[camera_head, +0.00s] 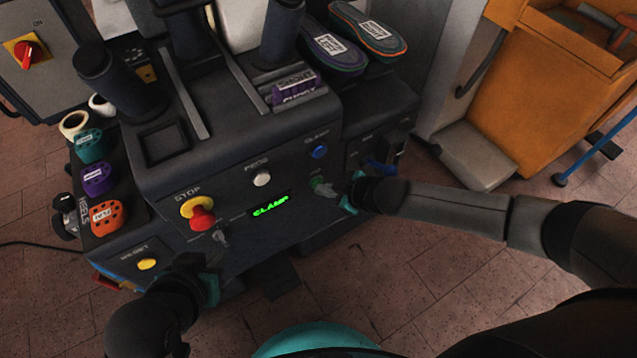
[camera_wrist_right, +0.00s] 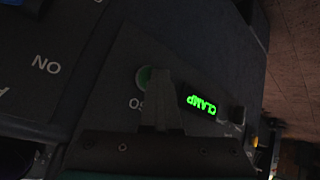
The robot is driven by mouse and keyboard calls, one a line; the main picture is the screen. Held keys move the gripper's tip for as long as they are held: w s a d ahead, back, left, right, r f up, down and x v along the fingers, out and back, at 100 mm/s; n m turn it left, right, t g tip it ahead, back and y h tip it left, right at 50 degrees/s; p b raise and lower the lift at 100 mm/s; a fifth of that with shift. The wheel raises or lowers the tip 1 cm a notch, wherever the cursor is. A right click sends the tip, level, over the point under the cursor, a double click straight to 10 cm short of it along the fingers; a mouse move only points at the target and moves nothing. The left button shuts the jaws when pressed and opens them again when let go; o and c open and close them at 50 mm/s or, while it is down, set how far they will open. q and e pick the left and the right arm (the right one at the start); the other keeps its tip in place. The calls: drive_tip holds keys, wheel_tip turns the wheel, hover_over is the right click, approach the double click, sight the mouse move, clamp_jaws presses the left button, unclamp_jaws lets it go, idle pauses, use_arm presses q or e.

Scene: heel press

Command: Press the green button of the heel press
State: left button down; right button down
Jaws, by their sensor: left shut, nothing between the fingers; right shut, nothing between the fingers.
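The heel press is a dark machine whose front panel (camera_head: 240,232) faces me. Its green button (camera_head: 318,183) sits on the right of the panel, below the blue button (camera_head: 320,151). My right gripper (camera_head: 330,190) is shut and empty, with its tips right at the green button and partly covering it. In the right wrist view the green button (camera_wrist_right: 143,78) shows just beyond the shut fingers (camera_wrist_right: 158,75); I cannot tell whether they touch. A small display (camera_head: 270,206) reads CLAMP in green. My left gripper (camera_head: 220,238) is shut and empty, below the red stop button (camera_head: 202,217).
A white button (camera_head: 262,178) and a yellow button (camera_head: 148,264) are also on the press. Colored pieces (camera_head: 97,180) stand on its left ledge. Shoe soles (camera_head: 368,30) lie at the top. An orange cart (camera_head: 545,90) stands at right; the brick floor between is open.

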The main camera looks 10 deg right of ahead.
drive_tip(key=shift+s+d+r+p, duration=0.1)
drive_tip(key=shift+s+d+p, duration=0.15)
drive_tip(key=shift+s+p, duration=0.5)
drive_tip(key=s+p, duration=0.1)
drive_tip(key=s+d+p, duration=0.1)
drive_tip(key=s, duration=0.1)
drive_tip(key=s+p, duration=0.1)
drive_tip(key=shift+s+d, duration=0.35)
drive_tip(key=shift+s, duration=0.05)
idle(0.5)
